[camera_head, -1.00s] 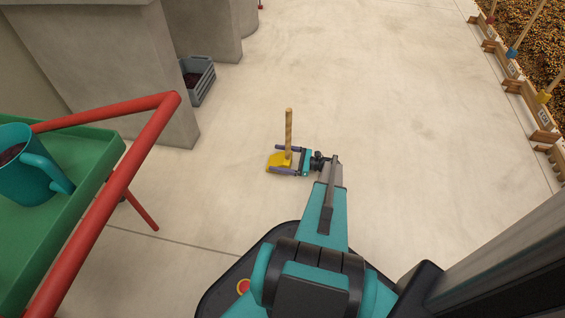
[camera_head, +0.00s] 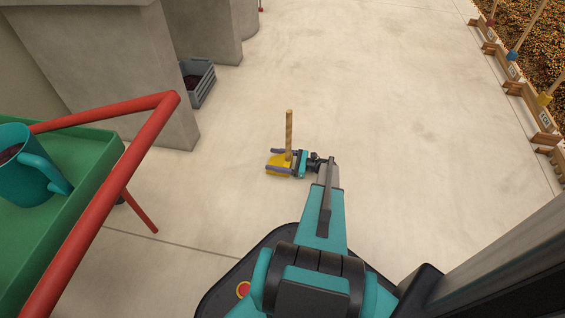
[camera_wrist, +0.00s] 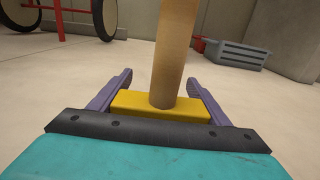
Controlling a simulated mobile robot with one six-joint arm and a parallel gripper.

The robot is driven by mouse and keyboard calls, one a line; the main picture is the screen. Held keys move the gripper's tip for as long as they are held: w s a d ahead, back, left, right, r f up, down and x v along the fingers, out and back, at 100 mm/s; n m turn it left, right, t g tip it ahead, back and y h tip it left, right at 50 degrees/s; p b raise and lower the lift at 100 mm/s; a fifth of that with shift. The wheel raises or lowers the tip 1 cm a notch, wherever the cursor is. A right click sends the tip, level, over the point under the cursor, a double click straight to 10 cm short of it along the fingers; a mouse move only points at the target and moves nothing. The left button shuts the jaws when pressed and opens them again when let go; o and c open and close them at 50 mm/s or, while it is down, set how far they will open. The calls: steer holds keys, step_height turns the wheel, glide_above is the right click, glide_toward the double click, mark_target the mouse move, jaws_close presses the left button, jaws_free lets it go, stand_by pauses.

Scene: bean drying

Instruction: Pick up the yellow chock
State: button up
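The yellow chock (camera_head: 280,161) is a low block with an upright wooden handle (camera_head: 289,130). It is on or close to the pale concrete floor in front of me. My gripper (camera_head: 270,160) has one finger along each side of the chock. In the wrist view the yellow chock (camera_wrist: 135,104) fills the space between the two purple fingers, with no clear gap at either side. The handle hides part of the block there. I cannot tell whether the chock's underside touches the floor.
A green cart (camera_head: 92,160) with red rails and a teal jug (camera_head: 30,170) stands at left. A grey crate (camera_head: 204,80) sits by concrete pillars. Wooden-edged beds of beans (camera_head: 535,50) line the right. The floor beyond the chock is clear.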

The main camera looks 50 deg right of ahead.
steer(key=shift+r, duration=0.1)
steer(key=c, duration=1.2)
steer(key=shift+r, duration=0.2)
steer(key=shift+r+p, duration=1.2)
steer(key=shift+r, duration=0.35)
steer(key=shift+s+d+r, duration=0.1)
steer(key=shift+s+r, duration=0.1)
steer(key=shift+s, duration=0.05)
steer(key=p+v, duration=0.1)
steer(key=v, duration=0.4)
steer(key=s+a+p+v, duration=0.1)
steer(key=p+v, duration=0.1)
steer(key=v, duration=0.3)
steer(key=a+r+p+v, duration=0.1)
steer(key=p+v, duration=0.1)
steer(key=v, duration=0.3)
steer(key=shift+s+a, duration=0.2)
steer(key=shift+s, duration=0.2)
